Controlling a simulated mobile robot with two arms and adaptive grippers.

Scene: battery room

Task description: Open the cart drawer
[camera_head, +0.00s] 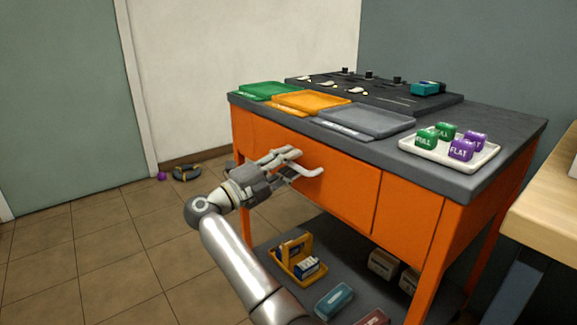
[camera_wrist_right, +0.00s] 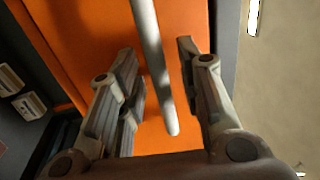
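The orange cart (camera_head: 407,212) has a wide drawer front (camera_head: 345,192) below its dark top. The drawer looks shut, its front about flush with the frame. A pale bar handle (camera_head: 312,173) sticks out from the drawer; in the right wrist view the handle (camera_wrist_right: 152,65) runs between the two fingers. My right gripper (camera_head: 290,159) is at the handle with its fingers apart. In the right wrist view my right gripper (camera_wrist_right: 160,75) shows gaps on both sides of the bar. My left gripper is not in view.
Green (camera_head: 268,90), yellow (camera_head: 310,103) and grey trays (camera_head: 366,121) lie on the cart top. A white tray (camera_head: 478,158) holds labelled blocks. The lower shelf holds a yellow carrier (camera_head: 285,268) and boxes. A wooden bench (camera_head: 548,215) stands close at right. Floor left of the cart is mostly clear.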

